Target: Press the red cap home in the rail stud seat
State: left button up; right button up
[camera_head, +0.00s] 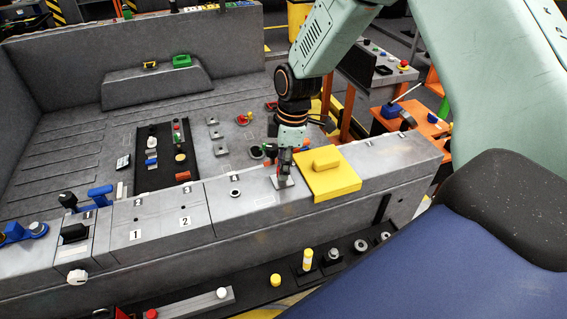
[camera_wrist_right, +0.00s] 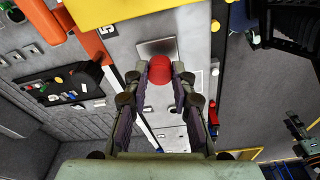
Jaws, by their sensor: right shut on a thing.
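My right gripper (camera_head: 284,168) reaches down over the top of the grey bed rail (camera_head: 390,158), beside the yellow block. In the right wrist view, its two fingers (camera_wrist_right: 161,85) are shut on the red cap (camera_wrist_right: 162,69). The cap sits between the fingertips with its rounded red side showing. A small bright metal plate (camera_wrist_right: 156,47) on the rail lies just past the cap. It also shows below the gripper in the head view (camera_head: 282,182). The gripper hides the cap in the head view, and I cannot tell whether the cap touches the plate. My left gripper is not in view.
A yellow block (camera_head: 335,182) with a raised handle sits on the rail right beside the gripper. A dark ring (camera_head: 235,193) is on the rail to the left. A black tray (camera_head: 160,172) with small coloured parts lies on the bed behind. The rail top between ring and gripper is clear.

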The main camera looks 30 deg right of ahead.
jog(key=shift+f, duration=0.45)
jog(key=o, duration=0.8)
jog(key=shift+r, duration=0.15)
jog(key=r, duration=0.4)
jog(key=d+r, duration=0.1)
jog(key=r, duration=0.6)
jog(key=shift+s+d+r, duration=0.15)
jog(key=shift+s+r, duration=0.15)
jog(key=shift+r, duration=0.05)
jog(key=shift+c, duration=0.2)
